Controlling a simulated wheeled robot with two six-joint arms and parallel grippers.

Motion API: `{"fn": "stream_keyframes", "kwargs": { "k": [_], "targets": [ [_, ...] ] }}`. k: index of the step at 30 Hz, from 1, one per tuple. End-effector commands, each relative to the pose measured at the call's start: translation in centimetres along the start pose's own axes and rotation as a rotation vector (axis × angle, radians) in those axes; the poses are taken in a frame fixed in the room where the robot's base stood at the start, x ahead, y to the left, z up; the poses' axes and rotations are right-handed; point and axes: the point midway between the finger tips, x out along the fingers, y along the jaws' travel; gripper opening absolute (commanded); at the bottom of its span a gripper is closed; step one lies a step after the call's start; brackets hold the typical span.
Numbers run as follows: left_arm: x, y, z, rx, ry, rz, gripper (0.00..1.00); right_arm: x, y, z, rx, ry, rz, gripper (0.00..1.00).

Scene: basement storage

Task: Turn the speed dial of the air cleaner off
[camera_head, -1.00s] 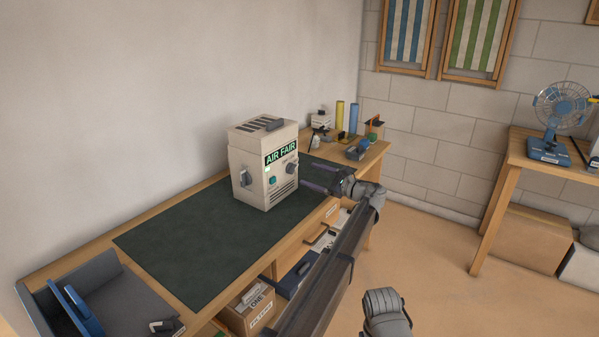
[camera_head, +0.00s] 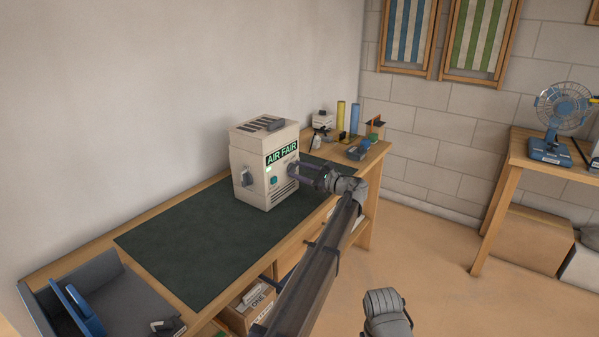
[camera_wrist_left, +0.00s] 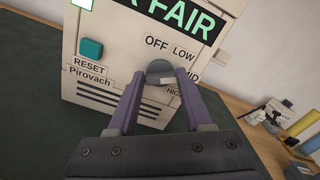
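The air cleaner (camera_head: 262,188) is a cream box with a black and green AIR FAIR sign, standing upright on the dark green mat. Its speed dial (camera_wrist_left: 160,69) is a grey knob with a pale mark, among the labels OFF, LOW, MID and HIGH; the mark's setting is hard to read. My left gripper (camera_head: 293,169) is at the front right of the cleaner. In the left wrist view its two purple fingers (camera_wrist_left: 161,76) are spread, one on each side of the dial; whether they touch it is unclear.
A teal RESET button (camera_wrist_left: 91,48) is left of the dial, and another knob (camera_head: 246,177) is on the cleaner's left side. A blue-grey tray (camera_head: 120,297) is at the near left of the bench. Small tools and rolls (camera_head: 348,116) stand at the far end. The middle mat is clear.

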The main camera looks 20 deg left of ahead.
Motion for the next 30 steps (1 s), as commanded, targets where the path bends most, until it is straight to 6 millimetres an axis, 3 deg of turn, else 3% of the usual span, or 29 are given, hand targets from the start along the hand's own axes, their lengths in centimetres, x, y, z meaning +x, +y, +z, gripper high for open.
{"fn": "stream_keyframes", "kwargs": {
  "k": [1,12,23,30],
  "targets": [
    [-0.02,0.02,0.0,0.0,0.0,0.001,0.41,0.0,0.0,0.0,0.0,0.0,0.0,0.5],
    [-0.04,0.03,-0.01,0.0,0.0,0.001,0.0,0.0,0.0,0.0,0.0,0.0,0.0,0.5],
    [-0.05,0.08,-0.01,-0.053,0.0,0.001,0.0,0.03,0.0,0.0,0.0,0.0,0.0,0.5],
    [-0.05,0.18,-0.03,-0.22,0.0,0.002,0.0,0.09,-0.01,-0.01,0.0,0.0,0.0,0.5]
  ]
}}
